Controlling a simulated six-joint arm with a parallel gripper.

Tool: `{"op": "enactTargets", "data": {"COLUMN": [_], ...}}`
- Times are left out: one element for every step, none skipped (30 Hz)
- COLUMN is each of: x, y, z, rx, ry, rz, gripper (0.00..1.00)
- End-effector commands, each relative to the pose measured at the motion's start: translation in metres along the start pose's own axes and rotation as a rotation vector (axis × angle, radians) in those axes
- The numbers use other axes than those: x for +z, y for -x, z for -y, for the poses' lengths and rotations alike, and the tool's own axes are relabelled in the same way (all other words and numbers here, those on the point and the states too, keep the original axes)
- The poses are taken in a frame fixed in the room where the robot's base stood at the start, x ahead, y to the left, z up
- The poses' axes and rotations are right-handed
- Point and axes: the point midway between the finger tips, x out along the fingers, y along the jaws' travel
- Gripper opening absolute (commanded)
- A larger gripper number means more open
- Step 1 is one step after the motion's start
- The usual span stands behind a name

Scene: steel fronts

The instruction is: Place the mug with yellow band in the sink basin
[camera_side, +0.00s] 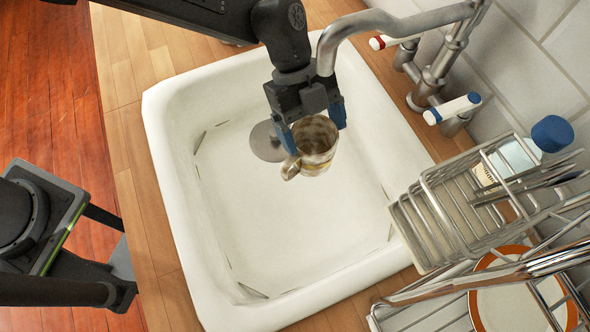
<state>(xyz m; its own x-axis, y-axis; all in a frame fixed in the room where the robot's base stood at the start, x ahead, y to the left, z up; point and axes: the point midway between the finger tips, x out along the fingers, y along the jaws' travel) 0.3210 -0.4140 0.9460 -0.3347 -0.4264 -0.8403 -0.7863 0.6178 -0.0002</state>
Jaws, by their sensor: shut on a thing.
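The mug with yellow band (316,146) hangs over the white sink basin (270,245), in its upper part. Its open top faces the camera and its handle points to the lower left. My gripper (313,126) is shut on the mug, with a blue fingertip at either side of it. The mug looks to be above the basin floor, but its exact height is hard to tell. The drain is partly visible to the left of the mug.
A curved steel faucet (345,30) arches close beside my gripper. A wire rack (450,215) with a bottle (505,160) stands at the right, and an orange-rimmed plate (510,300) sits below it. The lower basin is empty.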

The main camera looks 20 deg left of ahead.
Motion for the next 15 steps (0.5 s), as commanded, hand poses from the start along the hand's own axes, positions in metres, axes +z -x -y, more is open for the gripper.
{"op": "enactTargets", "data": {"x": [0.004,0.008,0.012,0.015,0.018,0.021,0.024,0.026,0.027,0.028,0.029,0.031,0.032,0.034,0.036], "y": [-0.009,-0.014,-0.02,-0.025,-0.03,-0.035,-0.038,-0.041,-0.043,-0.045,-0.046,-0.049,-0.051,-0.053,-0.057], "z": [-0.001,-0.001,-0.001,-0.001,-0.001,-0.001,-0.001,-0.001,0.0,0.0,0.0,0.0,0.0,0.0,-0.001], "rx": [0.005,0.006,0.006,0.006,0.005,0.005,0.005,0.003,0.002,0.001,0.002,0.002,0.003,0.003,0.003], "ry": [0.0,-0.001,0.0,0.001,0.0,0.0,0.001,0.0,-0.001,0.0,0.0,0.0,0.0,0.0,0.0], "rz": [0.0,0.001,0.0,0.0,0.0,0.0,0.001,0.001,0.0,0.0,0.0,0.0,0.0,0.001,0.001], "gripper": [0.38,0.38,0.38,0.38,0.38,0.38,0.38,0.38,0.38,0.38,0.38,0.38,0.38,0.38,0.38]}}
